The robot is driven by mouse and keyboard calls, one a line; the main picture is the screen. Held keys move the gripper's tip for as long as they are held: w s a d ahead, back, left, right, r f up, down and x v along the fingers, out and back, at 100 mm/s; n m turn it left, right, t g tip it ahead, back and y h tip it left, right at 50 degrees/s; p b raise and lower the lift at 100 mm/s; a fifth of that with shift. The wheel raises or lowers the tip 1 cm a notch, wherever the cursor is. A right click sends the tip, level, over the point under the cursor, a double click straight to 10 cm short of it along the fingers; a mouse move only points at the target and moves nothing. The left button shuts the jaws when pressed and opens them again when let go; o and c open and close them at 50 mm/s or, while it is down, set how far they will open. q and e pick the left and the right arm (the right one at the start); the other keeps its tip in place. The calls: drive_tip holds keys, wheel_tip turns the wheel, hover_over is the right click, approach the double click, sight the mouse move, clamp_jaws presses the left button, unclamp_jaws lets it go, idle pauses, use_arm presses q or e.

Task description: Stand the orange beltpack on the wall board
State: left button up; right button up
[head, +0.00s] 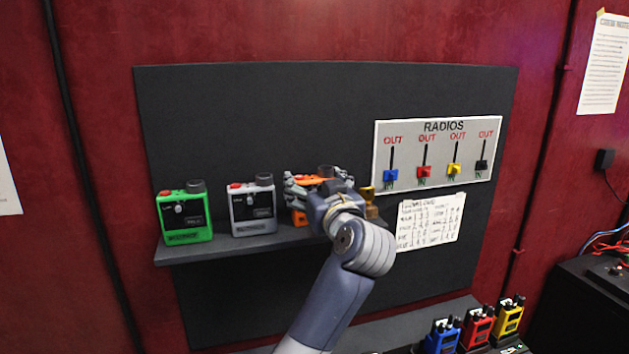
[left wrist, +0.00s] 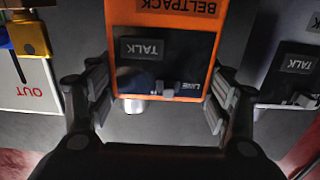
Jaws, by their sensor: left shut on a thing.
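The orange beltpack (head: 299,217) is at the wall board's shelf (head: 240,246), between the grey beltpack and a brass-coloured object. It looks upright, but my gripper and arm hide much of it in the head view. My left gripper (head: 314,186) is shut on it from the front. In the left wrist view the beltpack (left wrist: 165,18) appears upside down between the two fingers (left wrist: 160,98), with its TALK button and lettering showing. I cannot tell whether its base touches the shelf. The wall board (head: 260,110) is dark grey. My right gripper is not in view.
A green beltpack (head: 184,214) and a grey beltpack (head: 252,206) stand on the shelf to the left. The brass-coloured object (head: 369,205) is close on the right. A RADIOS panel (head: 437,155) and a note are beyond it. Blue, red and yellow radios (head: 478,327) stand lower right.

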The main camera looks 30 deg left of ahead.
use_arm(q)
drive_tip(key=shift+d, duration=0.15)
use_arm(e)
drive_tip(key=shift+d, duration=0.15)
use_arm(q)
drive_tip(key=o, duration=0.9)
drive_tip(key=shift+f, duration=0.1)
drive_tip(key=o, duration=0.4)
drive_tip(key=shift+c, duration=0.2)
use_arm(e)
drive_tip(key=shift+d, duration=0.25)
use_arm(q)
drive_tip(key=shift+s+d, duration=0.1)
drive_tip(key=shift+d, duration=0.05)
drive_tip(key=b+v, duration=0.2)
drive_tip(key=v, duration=0.9)
drive_tip(key=shift+s+d+b, duration=0.2)
drive_tip(key=shift+s+b, duration=0.05)
drive_tip(key=shift+b, duration=0.1)
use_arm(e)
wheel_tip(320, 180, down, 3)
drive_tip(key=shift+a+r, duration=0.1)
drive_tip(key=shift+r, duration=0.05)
